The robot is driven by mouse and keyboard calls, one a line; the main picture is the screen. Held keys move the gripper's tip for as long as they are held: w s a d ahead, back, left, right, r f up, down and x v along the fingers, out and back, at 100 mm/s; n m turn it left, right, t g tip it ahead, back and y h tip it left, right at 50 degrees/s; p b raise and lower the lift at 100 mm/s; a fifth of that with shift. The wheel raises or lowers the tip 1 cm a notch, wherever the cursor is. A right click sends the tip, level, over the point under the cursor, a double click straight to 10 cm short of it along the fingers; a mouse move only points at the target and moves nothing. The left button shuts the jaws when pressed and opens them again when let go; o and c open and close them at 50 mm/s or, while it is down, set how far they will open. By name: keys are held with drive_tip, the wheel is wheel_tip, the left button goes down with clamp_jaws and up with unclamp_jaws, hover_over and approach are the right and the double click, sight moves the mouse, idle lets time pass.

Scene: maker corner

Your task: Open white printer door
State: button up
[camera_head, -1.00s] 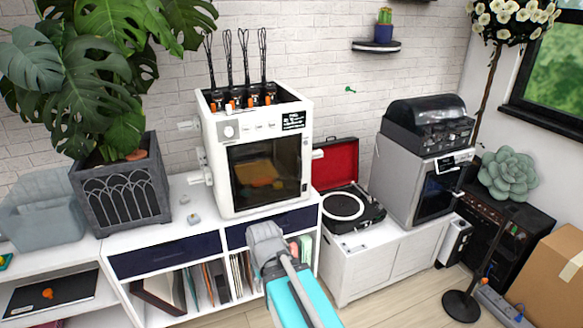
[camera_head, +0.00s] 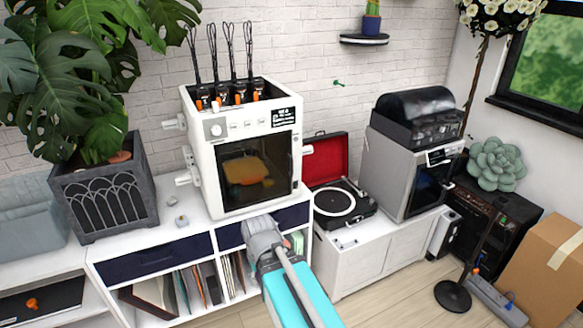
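The white printer (camera_head: 246,128) stands on a white shelf unit against the brick wall. Its dark, see-through front door (camera_head: 256,172) is shut, and an orange-yellow shape shows inside. Only my arm (camera_head: 290,275) shows clearly, at the lower middle of the head view, grey and turquoise. Its grey end part lies below the printer, in front of the navy drawer. My gripper's fingers cannot be made out, so whether it is open or shut does not show.
A potted plant (camera_head: 104,203) stands left of the printer. A record player with a red lid (camera_head: 326,158) stands on its right, then a grey printer with a dark cover (camera_head: 413,170). A cardboard box (camera_head: 545,262) is at the far right. Open floor lies in front.

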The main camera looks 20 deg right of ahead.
drive_tip(key=w+d+f+m+t+y+b, duration=0.1)
drive_tip(key=w+f+m+t+y+b, duration=0.2)
drive_tip(key=w+m, duration=0.6)
drive_tip(key=m+t+b, duration=0.9)
drive_tip(key=m+t, duration=0.5)
drive_tip(key=m, duration=1)
approach(292, 174)
wheel_tip(292, 174, up, 3)
drive_tip(key=s+d, duration=0.2)
drive_tip(key=s, duration=0.1)
drive_tip(key=shift+a+y, duration=0.25)
drive_tip(key=shift+y, duration=0.15)
drive_tip(key=shift+w, duration=0.1)
drive_tip(key=x, duration=1.3)
drive_tip(key=shift+w+a+r, duration=0.1)
drive_tip(key=shift+w+r, duration=0.1)
drive_tip(key=shift+w, duration=0.15)
clamp_jaws()
